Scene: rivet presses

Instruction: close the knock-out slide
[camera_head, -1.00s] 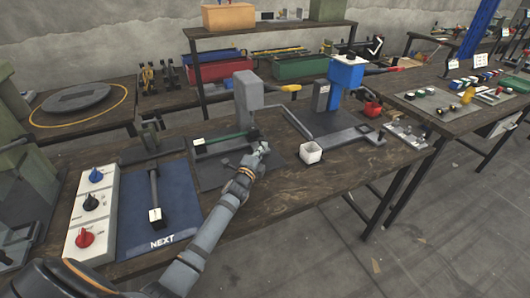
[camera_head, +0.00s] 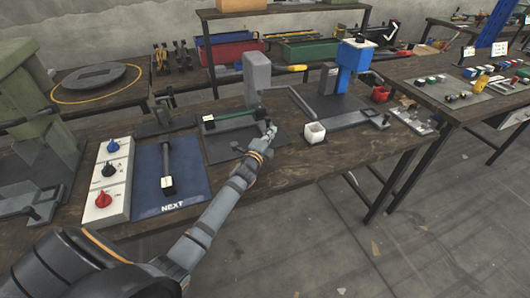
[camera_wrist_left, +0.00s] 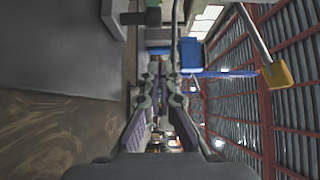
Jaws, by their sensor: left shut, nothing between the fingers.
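A grey press (camera_head: 257,78) stands on a dark plate (camera_head: 222,153) at the middle of the bench. A low dark frame with a green bar (camera_head: 232,115) lies at its foot, with a small white block (camera_head: 208,120) at the left end. I cannot tell for sure which part is the knock-out slide. My left gripper (camera_head: 271,131) is shut and empty, just in front of the bar's right end; contact cannot be told. In the left wrist view its fingers (camera_wrist_left: 157,85) point ahead, with the dark plate (camera_wrist_left: 65,55) at left. My right gripper is out of view.
A blue press (camera_head: 355,58) and a red cup (camera_head: 380,94) are farther right. A blue mat (camera_head: 190,190) marked NEXT and a knob panel (camera_head: 108,180) lie left. The bench's front right is clear.

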